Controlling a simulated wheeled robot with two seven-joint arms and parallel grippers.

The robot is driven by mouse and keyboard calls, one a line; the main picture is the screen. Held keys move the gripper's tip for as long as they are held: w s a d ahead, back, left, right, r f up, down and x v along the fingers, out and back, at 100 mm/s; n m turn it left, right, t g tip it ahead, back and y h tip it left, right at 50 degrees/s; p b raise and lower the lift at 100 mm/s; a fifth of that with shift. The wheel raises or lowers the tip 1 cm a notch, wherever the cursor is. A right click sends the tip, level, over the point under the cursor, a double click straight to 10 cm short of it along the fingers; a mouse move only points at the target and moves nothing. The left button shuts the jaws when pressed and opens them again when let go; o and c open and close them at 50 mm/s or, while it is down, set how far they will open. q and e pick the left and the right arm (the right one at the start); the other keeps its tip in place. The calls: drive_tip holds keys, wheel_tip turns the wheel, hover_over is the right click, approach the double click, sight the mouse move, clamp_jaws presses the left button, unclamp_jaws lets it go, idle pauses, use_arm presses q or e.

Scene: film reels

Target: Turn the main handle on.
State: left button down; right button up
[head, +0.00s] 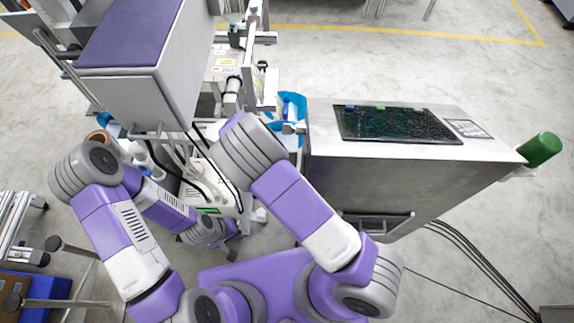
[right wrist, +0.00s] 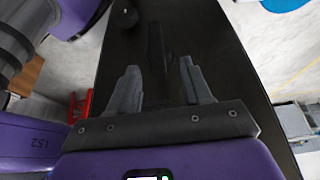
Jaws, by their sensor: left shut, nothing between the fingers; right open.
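In the right wrist view, a black handle (right wrist: 157,48) stands out from a tall dark panel (right wrist: 205,45). My right gripper (right wrist: 158,75) is open, its two grey fingers apart on either side of the lower part of the handle. I cannot tell whether a finger touches it. A smaller dark knob (right wrist: 124,14) sits on the panel to the left of the handle. In the head view my left gripper (head: 231,255) is low beside the machine, small and partly hidden, and it is shut and empty. My right gripper is hidden there behind my arm and the machine.
A tall machine with a purple top (head: 135,33) stands close in front of my arms. A grey metal cabinet (head: 400,180) with a dark glass top stands to the right, a green cylinder (head: 540,149) at its end. Cables lie on the floor at right. Open floor lies beyond.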

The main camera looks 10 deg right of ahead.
drive_tip(key=x, duration=0.2)
drive_tip(key=b+x, duration=0.1)
drive_tip(key=x, duration=0.3)
drive_tip(key=shift+s+d+f, duration=0.15)
drive_tip(key=shift+s+f, duration=0.2)
drive_tip(key=shift+s, duration=0.05)
drive_tip(key=c, duration=0.7)
drive_tip(key=shift+w+n+g+y, duration=0.15)
drive_tip(key=shift+w+g+y, duration=0.05)
drive_tip(key=shift+g, duration=0.45)
drive_tip(key=shift+w+n+g+y, duration=0.15)
drive_tip(key=shift+w+g+y, duration=0.05)
drive_tip(key=shift+g, duration=0.45)
drive_tip(key=o, duration=0.7)
